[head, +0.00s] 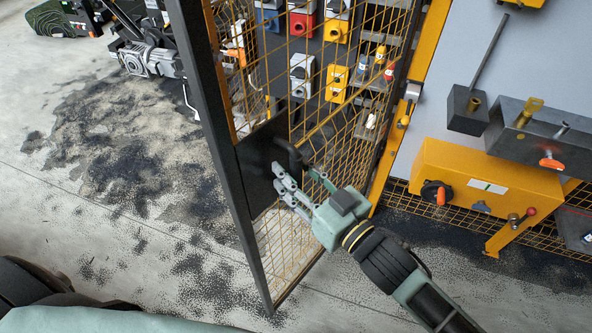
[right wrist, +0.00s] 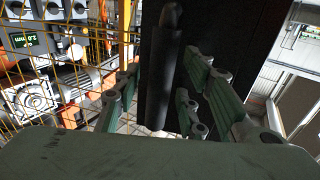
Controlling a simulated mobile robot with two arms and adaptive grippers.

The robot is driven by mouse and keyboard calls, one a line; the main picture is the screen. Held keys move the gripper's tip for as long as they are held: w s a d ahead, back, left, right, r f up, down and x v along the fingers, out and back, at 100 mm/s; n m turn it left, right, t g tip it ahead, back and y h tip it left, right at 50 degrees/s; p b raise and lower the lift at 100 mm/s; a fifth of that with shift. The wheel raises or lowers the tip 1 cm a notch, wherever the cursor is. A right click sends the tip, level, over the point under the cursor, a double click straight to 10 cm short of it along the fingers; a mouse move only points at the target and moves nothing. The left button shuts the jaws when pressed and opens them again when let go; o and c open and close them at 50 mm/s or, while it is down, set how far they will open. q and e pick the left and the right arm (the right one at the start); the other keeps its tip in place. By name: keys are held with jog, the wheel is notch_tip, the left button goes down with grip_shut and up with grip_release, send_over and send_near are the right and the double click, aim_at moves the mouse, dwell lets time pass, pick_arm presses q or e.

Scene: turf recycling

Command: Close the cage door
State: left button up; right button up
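The cage door (head: 213,150) is a dark frame with yellow wire mesh. It stands swung open at an angle to the yellow post on its right. A black door handle (head: 287,153) sits on a dark plate (head: 259,170) in the mesh. My right gripper (head: 296,176) reaches the handle from the lower right. In the right wrist view, its green-padded fingers (right wrist: 160,90) stand apart on either side of the black handle (right wrist: 169,50), with gaps visible, so it looks open. Whether any pad touches the handle is hard to tell. My left gripper is not in view.
Behind the mesh are red, blue and yellow switch boxes (head: 301,24). A yellow machine unit (head: 470,178) with knobs and levers is mounted at the right. Dark granules (head: 110,150) lie scattered on the concrete floor, which is mostly free left of the door.

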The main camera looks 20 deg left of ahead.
jog(key=shift+c, duration=0.5)
grip_shut()
